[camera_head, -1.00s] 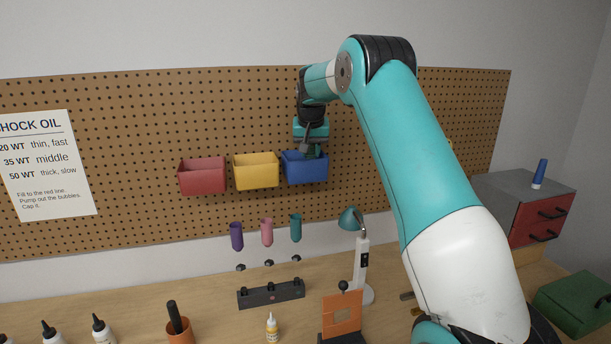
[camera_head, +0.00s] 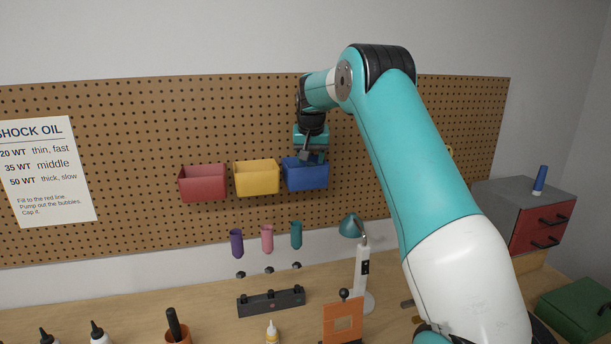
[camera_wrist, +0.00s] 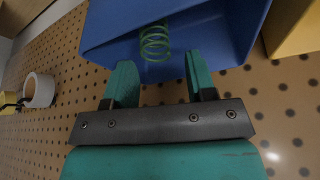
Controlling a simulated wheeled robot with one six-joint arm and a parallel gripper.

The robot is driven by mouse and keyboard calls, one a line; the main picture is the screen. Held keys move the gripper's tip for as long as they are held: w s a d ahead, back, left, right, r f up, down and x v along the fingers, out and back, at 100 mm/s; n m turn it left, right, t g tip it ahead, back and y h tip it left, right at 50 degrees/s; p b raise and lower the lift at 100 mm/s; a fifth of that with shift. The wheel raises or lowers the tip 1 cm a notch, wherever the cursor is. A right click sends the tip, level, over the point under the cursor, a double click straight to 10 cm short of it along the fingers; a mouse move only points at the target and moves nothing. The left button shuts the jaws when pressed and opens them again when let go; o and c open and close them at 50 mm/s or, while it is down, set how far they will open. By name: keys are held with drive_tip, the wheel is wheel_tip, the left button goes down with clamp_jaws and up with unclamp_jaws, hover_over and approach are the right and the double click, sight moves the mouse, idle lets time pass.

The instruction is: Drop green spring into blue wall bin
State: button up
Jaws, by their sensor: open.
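The blue wall bin (camera_head: 306,176) hangs on the pegboard, at the right end of a row of bins. My gripper (camera_head: 312,157) points down at its open top. In the wrist view, my gripper (camera_wrist: 159,65) is open, with its two teal fingers apart. The green spring (camera_wrist: 155,42) shows just beyond the fingertips, with the inside of the blue bin (camera_wrist: 215,22) behind it. Neither finger seems to touch the spring. I cannot tell whether it rests on the bin's floor. The spring is not distinguishable in the head view.
A yellow bin (camera_head: 257,178) and a red bin (camera_head: 203,183) hang to the left of the blue one. Colored tubes, such as a teal one (camera_head: 296,234), are mounted below. A desk lamp (camera_head: 352,226) stands on the bench beneath.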

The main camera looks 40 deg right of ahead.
drive_tip(key=b+v, duration=0.1)
drive_tip(key=v, duration=1.6)
drive_tip(key=shift+r, duration=0.15)
drive_tip(key=shift+a, duration=0.1)
drive_tip(key=s+a+f+n+y+b, duration=0.1)
drive_tip(key=s+a+f+n+b, duration=0.15)
drive_tip(key=a+f, duration=0.4)
drive_tip(key=s+a+f+n+y+b, duration=0.1)
drive_tip(key=s+a+f+n+b, duration=0.2)
drive_tip(key=a, duration=0.7)
drive_tip(key=s+a+f+n+y+b, duration=0.1)
drive_tip(key=s+a+f+n+b, duration=0.1)
drive_tip(key=s+a+f+n, duration=0.45)
drive_tip(key=s+a+f+n+g+y+b, duration=0.1)
drive_tip(key=s+a+f+y+b, duration=0.1)
drive_tip(key=s+a+f, duration=0.4)
drive_tip(key=s+a+f+n+g+y+b, duration=0.1)
drive_tip(key=s+a+f, duration=0.5)
drive_tip(key=s, duration=1)
drive_tip(key=a+n+g+y, duration=0.1)
drive_tip(key=a, duration=0.2)
drive_tip(key=shift+a+f+b, duration=0.15)
drive_tip(key=shift+f+b, duration=0.2)
drive_tip(key=shift+b, duration=0.05)
